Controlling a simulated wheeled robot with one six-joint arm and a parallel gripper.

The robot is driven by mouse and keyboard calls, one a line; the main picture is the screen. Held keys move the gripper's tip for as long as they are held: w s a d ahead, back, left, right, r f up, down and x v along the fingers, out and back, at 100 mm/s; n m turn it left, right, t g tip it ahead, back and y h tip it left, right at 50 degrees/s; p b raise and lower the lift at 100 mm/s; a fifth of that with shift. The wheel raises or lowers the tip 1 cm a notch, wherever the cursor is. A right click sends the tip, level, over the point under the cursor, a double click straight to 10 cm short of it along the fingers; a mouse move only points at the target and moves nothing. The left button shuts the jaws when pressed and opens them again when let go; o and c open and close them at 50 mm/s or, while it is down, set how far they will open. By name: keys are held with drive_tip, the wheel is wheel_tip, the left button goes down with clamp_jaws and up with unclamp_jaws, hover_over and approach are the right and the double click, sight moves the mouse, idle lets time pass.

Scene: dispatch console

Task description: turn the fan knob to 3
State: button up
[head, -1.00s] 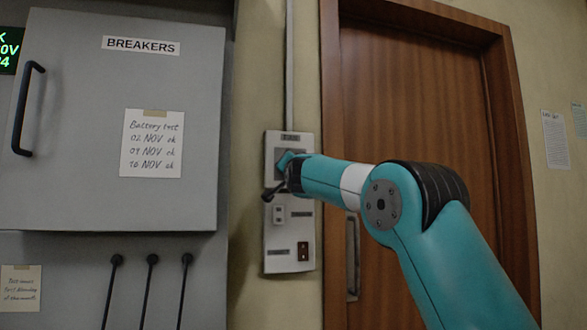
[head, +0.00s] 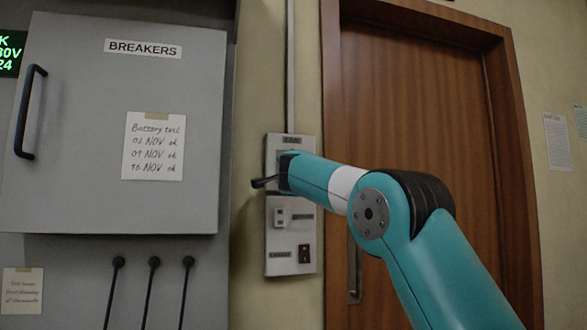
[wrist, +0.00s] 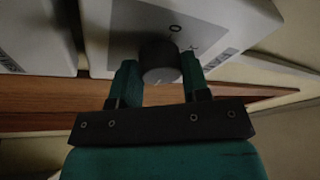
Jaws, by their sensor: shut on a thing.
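The fan knob (wrist: 160,52) is a dark round knob on a pale plate in the wrist view. My gripper (wrist: 159,66) has one teal finger on each side of it and is shut on it. A small round mark shows on the plate just beyond the knob; the knob's pointer and the number it points to cannot be read. In the head view the wall panel (head: 279,235) has a label at its top that seems to read FAN. My gripper (head: 284,172) is at the panel's upper part and hides the knob there.
A brown wooden door (head: 420,100) is to the right, behind my arm.

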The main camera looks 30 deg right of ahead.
drive_tip(key=o, duration=0.9)
drive_tip(key=shift+w, duration=0.1)
drive_tip(key=b+v, duration=0.6)
drive_tip(key=v, duration=1.1)
drive_tip(key=shift+s+a+f, duration=0.1)
drive_tip(key=shift+s, duration=0.15)
